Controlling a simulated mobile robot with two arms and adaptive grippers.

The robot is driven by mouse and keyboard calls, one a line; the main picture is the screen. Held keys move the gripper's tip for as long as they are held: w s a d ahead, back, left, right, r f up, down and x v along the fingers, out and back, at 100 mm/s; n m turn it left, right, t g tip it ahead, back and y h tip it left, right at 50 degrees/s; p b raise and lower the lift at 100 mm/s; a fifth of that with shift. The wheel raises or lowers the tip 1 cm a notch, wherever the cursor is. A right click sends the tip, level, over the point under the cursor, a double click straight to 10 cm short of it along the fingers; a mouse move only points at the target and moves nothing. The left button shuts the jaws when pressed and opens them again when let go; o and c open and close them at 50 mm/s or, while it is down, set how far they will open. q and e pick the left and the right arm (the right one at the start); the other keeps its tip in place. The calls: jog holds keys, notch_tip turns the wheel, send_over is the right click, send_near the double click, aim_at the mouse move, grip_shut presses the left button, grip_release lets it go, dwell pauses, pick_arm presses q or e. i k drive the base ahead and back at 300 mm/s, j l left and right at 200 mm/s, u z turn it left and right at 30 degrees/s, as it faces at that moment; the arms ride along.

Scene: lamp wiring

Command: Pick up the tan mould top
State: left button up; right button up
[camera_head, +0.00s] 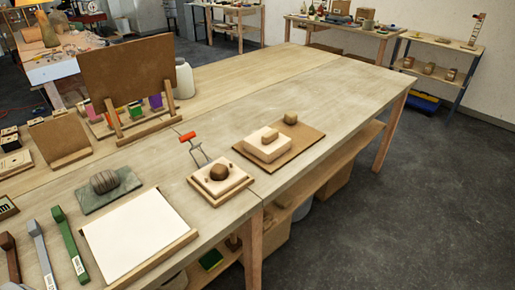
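No gripper of mine shows in the head view. Two pale tan blocks that may be mould parts lie on the near bench. One pale block (208,184) sits in a shallow wooden tray (223,203) with a round brown lump (220,172) on it. The other, a thicker pale block (262,150), lies on a flat brown board (304,138) and bears a small brown knob or lump (270,136). A small tan-brown piece (290,118) stands on the same board behind it. I cannot tell for sure which piece is the mould top.
A white sheet on a board (140,235), a grey slab (122,192) with a dark ribbed lump (103,182), and long-handled tools (70,245) fill the front left. An upright brown panel (128,70) stands behind. The bench's far right is clear.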

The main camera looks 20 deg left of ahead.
aim_at(266, 144)
jog(key=i+u, duration=0.45)
jog(key=i+l+u, duration=0.1)
jog(key=i+u, duration=0.15)
jog(key=u, duration=0.2)
